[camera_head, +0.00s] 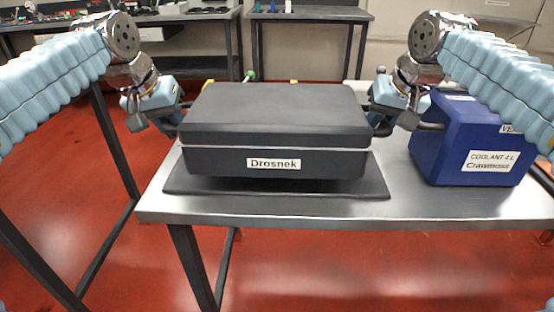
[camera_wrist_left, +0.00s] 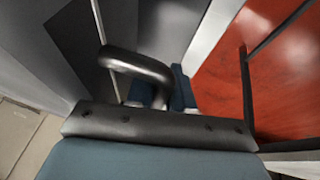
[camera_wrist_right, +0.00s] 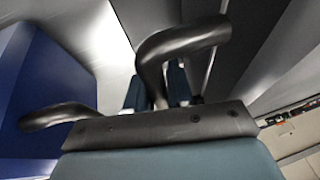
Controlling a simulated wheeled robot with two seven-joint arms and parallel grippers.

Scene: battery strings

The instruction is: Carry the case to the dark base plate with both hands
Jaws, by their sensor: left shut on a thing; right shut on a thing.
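The dark grey case (camera_head: 274,130), with a label reading "Drosnek", is level over the dark base plate (camera_head: 180,182). The plate lies on the metal table and shows around the case's front and sides. I cannot tell whether a small gap is left between them. My left gripper (camera_head: 176,116) is shut at the case's left side, and my right gripper (camera_head: 378,118) is shut at its right side. The case hides the gripped spots in the head view. In the wrist views, dark curved bars partly cover the left fingertips (camera_wrist_left: 162,95) and right fingertips (camera_wrist_right: 157,88).
A blue coolant container (camera_head: 450,145) stands on the table right of the case, close to my right gripper; it also shows in the right wrist view (camera_wrist_right: 50,75). The metal table's (camera_head: 300,208) front edge is clear. Benches stand behind, across a red floor.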

